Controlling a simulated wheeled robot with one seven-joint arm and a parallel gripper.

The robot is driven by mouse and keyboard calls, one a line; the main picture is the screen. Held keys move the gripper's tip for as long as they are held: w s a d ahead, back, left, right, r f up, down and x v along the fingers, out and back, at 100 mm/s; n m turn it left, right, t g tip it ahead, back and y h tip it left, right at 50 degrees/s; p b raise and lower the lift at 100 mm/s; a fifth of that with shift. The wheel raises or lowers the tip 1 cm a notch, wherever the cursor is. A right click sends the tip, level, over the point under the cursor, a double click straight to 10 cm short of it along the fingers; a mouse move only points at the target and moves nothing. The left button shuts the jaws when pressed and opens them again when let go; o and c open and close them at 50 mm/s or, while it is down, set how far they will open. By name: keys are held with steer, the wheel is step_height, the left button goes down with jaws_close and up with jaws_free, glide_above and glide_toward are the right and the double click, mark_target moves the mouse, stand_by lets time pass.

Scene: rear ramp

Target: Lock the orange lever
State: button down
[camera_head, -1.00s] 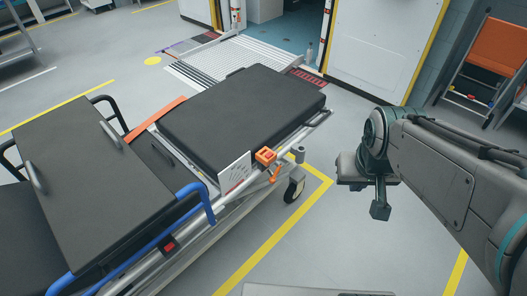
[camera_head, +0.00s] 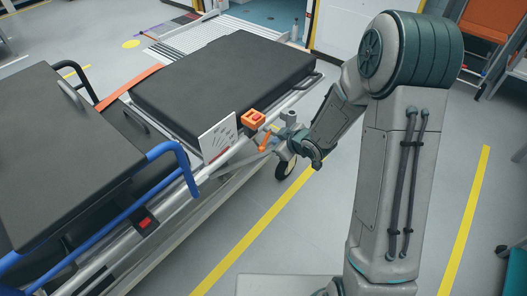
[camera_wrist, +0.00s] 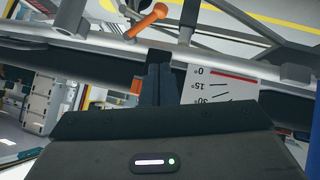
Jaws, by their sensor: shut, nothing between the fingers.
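The orange lever (camera_head: 264,142) hangs below an orange box with a red button (camera_head: 253,118) on the near side rail of the stretcher. In the wrist view the lever (camera_wrist: 147,20) shows at the top, slanting, with its round end up and right. My gripper (camera_head: 277,141) is beside the lever at the rail, partly hidden by my arm in the head view. In the wrist view its dark fingers (camera_wrist: 158,62) are shut and empty, pointing at the rail below the lever, apart from it in the picture. Whether they touch the rail I cannot tell.
A white angle-marked plate (camera_head: 219,136) stands left of the lever and shows just right of my fingers in the wrist view (camera_wrist: 222,88). The black mattress (camera_head: 225,80) lies behind. A blue side bar (camera_head: 175,160) is further left.

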steer(key=a+f, duration=0.1)
steer(key=b, duration=0.2)
glide_above(263, 147)
steer(key=s, duration=0.3)
step_height(263, 147, down, 6)
steer(key=f, duration=0.2)
steer(key=shift+w+f, duration=0.2)
steer(key=shift+f, duration=0.15)
steer(key=shift+w+d+f, duration=0.15)
steer(key=shift+f, duration=0.4)
steer(key=shift+b, duration=0.3)
